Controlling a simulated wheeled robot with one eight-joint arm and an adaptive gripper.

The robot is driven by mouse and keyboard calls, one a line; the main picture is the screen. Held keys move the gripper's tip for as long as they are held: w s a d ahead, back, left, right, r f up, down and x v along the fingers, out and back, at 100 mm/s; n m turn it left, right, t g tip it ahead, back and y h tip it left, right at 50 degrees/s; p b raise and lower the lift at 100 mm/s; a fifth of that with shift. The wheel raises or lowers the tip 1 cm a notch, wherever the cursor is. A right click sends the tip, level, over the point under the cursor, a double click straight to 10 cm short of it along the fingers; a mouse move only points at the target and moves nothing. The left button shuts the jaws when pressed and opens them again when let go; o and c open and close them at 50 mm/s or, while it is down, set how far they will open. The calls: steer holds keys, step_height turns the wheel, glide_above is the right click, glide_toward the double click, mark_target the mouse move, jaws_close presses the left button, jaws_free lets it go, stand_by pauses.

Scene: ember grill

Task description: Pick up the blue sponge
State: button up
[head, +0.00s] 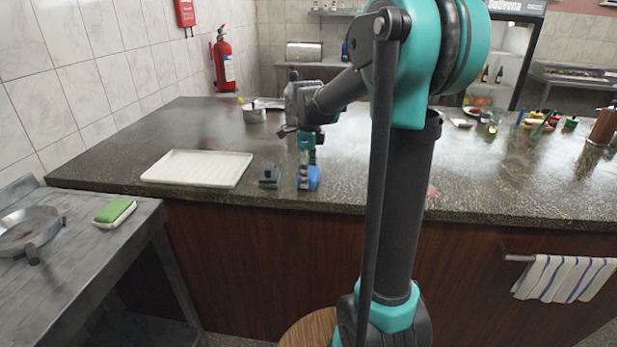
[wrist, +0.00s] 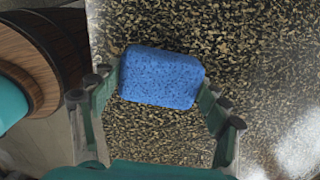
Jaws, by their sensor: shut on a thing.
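The blue sponge (wrist: 162,78) lies between the fingers of my gripper (wrist: 160,92) in the wrist view, with a fingertip at each end of it. In the head view, the blue sponge (head: 313,178) shows at the front part of the dark stone counter, partly hidden by my gripper (head: 306,180). My gripper points down and is shut on the sponge. Whether the sponge rests on the counter or is just above it, I cannot tell.
A dark, small object (head: 268,175) stands just left of my gripper. A white tray (head: 197,168) lies further left on the counter (head: 345,190). A metal pot (head: 254,114) stands behind. A green sponge (head: 115,211) and a pan (head: 28,230) are on the metal side table.

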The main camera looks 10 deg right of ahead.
step_height(320, 180, up, 20)
stand_by(0.6)
